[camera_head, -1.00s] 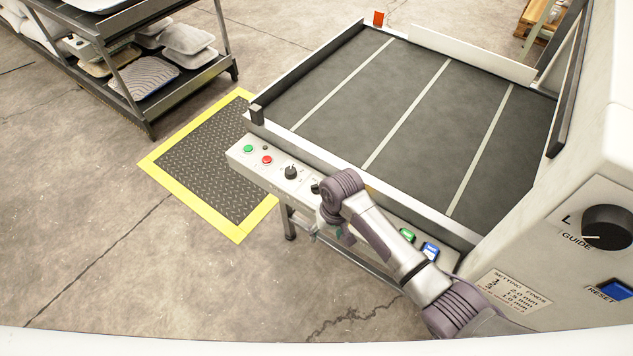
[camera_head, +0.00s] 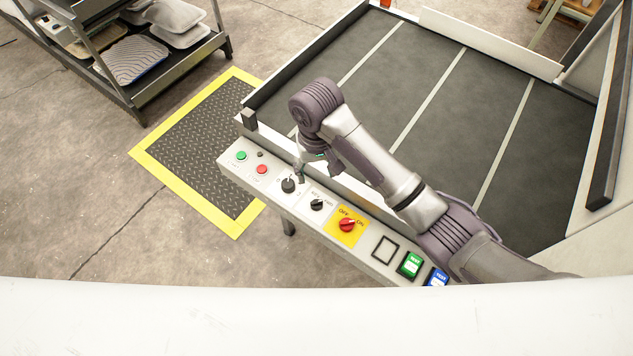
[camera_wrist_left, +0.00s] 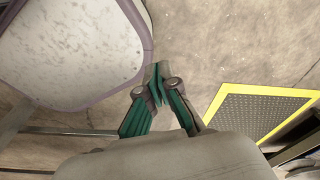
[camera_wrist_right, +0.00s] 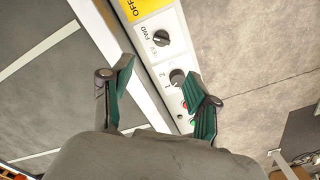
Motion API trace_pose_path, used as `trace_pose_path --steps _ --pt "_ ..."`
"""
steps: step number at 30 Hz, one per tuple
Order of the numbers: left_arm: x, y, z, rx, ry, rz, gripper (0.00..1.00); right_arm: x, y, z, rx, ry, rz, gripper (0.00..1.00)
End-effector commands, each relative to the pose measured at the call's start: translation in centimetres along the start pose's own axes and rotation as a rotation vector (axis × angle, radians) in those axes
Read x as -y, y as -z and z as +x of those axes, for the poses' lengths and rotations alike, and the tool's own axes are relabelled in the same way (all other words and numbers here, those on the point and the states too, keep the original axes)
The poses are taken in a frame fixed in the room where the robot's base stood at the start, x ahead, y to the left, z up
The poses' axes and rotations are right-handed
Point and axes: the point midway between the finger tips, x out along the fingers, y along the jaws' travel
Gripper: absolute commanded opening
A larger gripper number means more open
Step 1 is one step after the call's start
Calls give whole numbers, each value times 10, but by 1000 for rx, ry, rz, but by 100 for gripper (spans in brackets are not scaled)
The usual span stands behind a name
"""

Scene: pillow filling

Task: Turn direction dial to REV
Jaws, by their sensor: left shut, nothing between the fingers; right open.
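The direction dial (camera_head: 317,204) is a small black knob on the white control panel (camera_head: 372,262), with REV and FWD lettering beside it. It also shows in the right wrist view (camera_wrist_right: 161,38); I cannot clearly read its pointer. A second black dial (camera_head: 289,185), marked 1 and 2 in the right wrist view (camera_wrist_right: 177,78), sits to its left in the head view. My right gripper (camera_head: 312,166) is open and empty above the panel near this second dial. In the right wrist view its fingers (camera_wrist_right: 160,76) stand apart. My left gripper (camera_wrist_left: 156,78) is shut and empty, away from the panel.
A red knob (camera_head: 347,225) on a yellow plate sits right of the direction dial. Green (camera_head: 241,156) and red (camera_head: 262,169) buttons are at the panel's left end. The dark conveyor bed (camera_head: 430,110) lies behind. A yellow-edged mat (camera_head: 200,150) is on the floor.

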Motion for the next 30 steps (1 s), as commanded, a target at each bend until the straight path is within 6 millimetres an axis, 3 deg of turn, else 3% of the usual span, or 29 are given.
trace_pose_path --steps 5,12,16,21,24,30 --pt "-3 -19 -2 27 -3 0 0 -1 -1 20 4 -2 1 60" --pt "-8 -51 -5 75 -10 0 0 -1 -2 71 6 -3 0 60" --pt "-7 -48 -4 69 -9 0 0 0 -1 98 5 -2 1 60" --pt "-4 -24 0 35 -4 0 0 0 -1 124 3 -1 0 60" --pt "-3 -16 0 21 -3 0 0 0 -1 132 2 -1 0 60" --pt "-3 -22 0 30 -4 0 0 0 -1 138 1 -1 -1 60"
